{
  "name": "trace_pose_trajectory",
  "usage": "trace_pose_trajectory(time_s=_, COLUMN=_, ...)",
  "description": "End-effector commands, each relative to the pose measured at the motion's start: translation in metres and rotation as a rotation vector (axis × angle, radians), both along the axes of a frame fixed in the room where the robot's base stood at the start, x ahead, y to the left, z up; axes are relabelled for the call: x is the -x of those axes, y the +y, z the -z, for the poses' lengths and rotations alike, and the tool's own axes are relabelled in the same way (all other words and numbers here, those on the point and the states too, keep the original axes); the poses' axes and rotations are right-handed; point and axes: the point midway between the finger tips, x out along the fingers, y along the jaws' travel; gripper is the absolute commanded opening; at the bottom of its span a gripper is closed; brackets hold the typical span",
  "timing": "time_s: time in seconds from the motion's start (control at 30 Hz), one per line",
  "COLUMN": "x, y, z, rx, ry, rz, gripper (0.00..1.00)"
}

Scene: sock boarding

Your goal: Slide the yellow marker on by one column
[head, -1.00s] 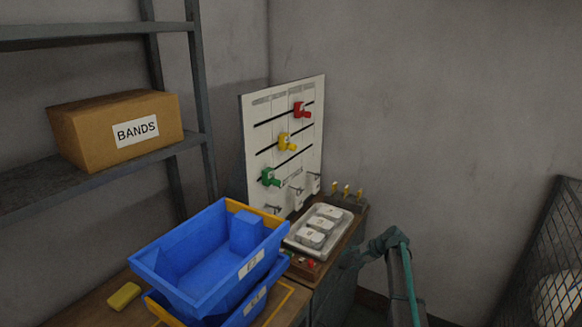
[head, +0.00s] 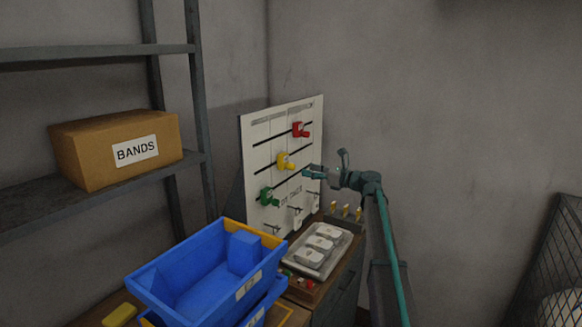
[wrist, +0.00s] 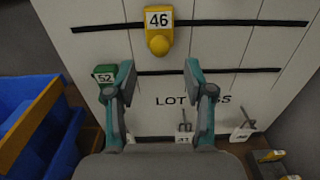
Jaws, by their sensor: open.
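The yellow marker (head: 284,160) sits on the middle slot line of the white board (head: 260,130). In the wrist view the yellow marker (wrist: 159,30) carries the number 46 and has a rounded knob below its label. My gripper (head: 312,173) is in front of the board, to the right of the yellow marker and slightly lower. In the wrist view my gripper (wrist: 159,72) is open and empty, its fingers spread either side of the marker's line but below it. The fingers do not touch the marker.
A green marker (head: 267,195), numbered 52 in the wrist view (wrist: 105,75), sits on the lower line beside my left finger. A red marker (head: 300,129) is on the upper line. Tags hang on hooks below. Blue bins (head: 205,275) and a grey tray (head: 322,250) stand in front.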

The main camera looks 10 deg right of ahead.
Motion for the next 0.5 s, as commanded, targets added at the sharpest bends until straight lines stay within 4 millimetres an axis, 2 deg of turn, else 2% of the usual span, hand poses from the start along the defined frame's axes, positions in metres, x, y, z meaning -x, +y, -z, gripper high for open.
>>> trace_pose_trajectory(time_s=0.2, x=-0.027, y=0.030, z=-0.002, rx=0.002, ry=0.001, rz=-0.003, gripper=0.53)
trace_pose_trajectory(time_s=0.5, x=-0.051, y=0.060, z=-0.001, rx=0.003, ry=0.000, rz=-0.001, gripper=0.53)
